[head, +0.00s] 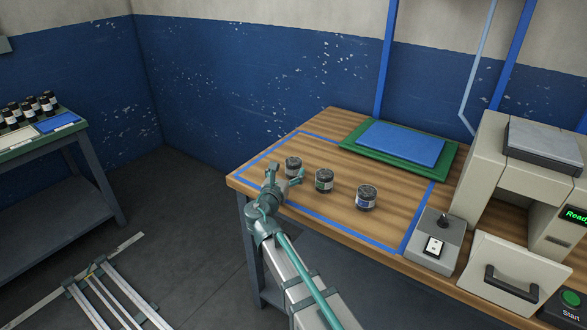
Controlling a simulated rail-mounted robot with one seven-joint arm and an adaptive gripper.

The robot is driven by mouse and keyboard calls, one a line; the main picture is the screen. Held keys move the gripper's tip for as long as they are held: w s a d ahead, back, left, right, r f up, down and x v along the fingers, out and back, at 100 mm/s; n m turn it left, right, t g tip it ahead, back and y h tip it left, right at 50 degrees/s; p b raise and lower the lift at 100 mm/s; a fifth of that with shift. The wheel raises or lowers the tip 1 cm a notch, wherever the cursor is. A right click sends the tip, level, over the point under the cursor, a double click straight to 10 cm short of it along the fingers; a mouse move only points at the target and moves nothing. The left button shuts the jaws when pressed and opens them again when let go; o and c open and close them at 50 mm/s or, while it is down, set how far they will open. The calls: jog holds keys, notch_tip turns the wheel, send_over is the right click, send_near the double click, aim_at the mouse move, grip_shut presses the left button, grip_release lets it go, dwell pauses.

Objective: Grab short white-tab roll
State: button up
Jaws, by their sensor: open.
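Three short dark rolls stand upright on the wooden table (290,145): a left roll (293,165), a middle roll (324,181) and a right roll (366,198). The right roll shows a bluish-white patch low on its side. The tab colours are too small to tell, so I cannot say which has the white tab. My gripper (286,175) is open at the table's front edge, in front of the left roll and partly covering its lower part. I cannot tell whether its fingers touch that roll.
A blue tape outline (330,221) surrounds the rolls. A green mat with a blue pad (401,143) lies behind them. A switch box (436,241) and a beige machine (487,190) stand at right. Several dark rolls (30,107) stand on a side table at far left.

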aim_at(291, 167)
jog(key=shift+p+x, duration=0.35)
jog(key=shift+x, duration=2.4)
jog(key=shift+d+f, duration=0.15)
jog(key=shift+d, duration=0.1)
jog(key=shift+s, duration=0.1)
jog(key=c, duration=1.4)
jog(key=shift+o, duration=0.2)
